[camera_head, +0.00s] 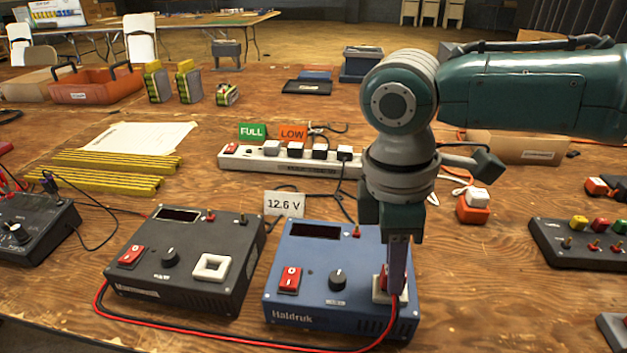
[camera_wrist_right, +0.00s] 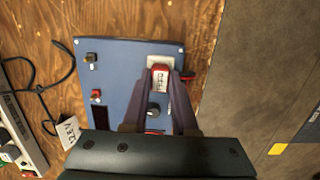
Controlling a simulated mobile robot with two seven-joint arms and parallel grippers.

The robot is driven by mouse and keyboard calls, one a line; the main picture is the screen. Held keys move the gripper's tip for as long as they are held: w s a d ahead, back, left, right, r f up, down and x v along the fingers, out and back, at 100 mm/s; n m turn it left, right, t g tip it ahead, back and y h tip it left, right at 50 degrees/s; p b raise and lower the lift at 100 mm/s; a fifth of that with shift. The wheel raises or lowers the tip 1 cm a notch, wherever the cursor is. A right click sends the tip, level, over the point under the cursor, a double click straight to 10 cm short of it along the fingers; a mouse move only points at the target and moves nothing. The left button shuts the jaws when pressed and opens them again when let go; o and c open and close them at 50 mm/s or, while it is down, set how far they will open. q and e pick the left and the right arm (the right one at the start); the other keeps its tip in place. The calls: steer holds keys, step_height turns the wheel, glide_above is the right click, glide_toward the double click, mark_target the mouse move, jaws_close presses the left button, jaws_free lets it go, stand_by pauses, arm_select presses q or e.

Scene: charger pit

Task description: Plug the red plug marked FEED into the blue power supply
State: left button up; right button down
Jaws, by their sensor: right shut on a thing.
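The blue power supply (camera_head: 310,262), marked Haldruk, stands on the wooden table, with a white-framed socket (camera_head: 377,296) at its right front. My right gripper (camera_head: 396,288) points down over that socket, its fingers shut on the red plug (camera_head: 382,279). In the wrist view the red plug (camera_wrist_right: 160,76) carries white lettering and lies between the fingertips, against the white socket frame (camera_wrist_right: 163,62). The fingers hide part of the socket, and I cannot tell how deep the plug sits. A red cable (camera_head: 385,333) runs from the plug's side along the table front. My left gripper is out of view.
A black power supply (camera_head: 185,258) with an empty white socket (camera_head: 211,267) stands close on the left. A dark switch box (camera_head: 580,243) stands at right.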

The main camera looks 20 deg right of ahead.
steer(key=shift+p, duration=0.35)
steer(key=shift+f, duration=0.25)
stand_by(0.8)
steer(key=shift+c, duration=1.5)
jaws_free()
step_height(320, 180, up, 2)
steer(key=shift+p, duration=1.05)
step_height(320, 180, up, 6)
steer(key=p, duration=0.6)
steer(key=shift+f, duration=0.2)
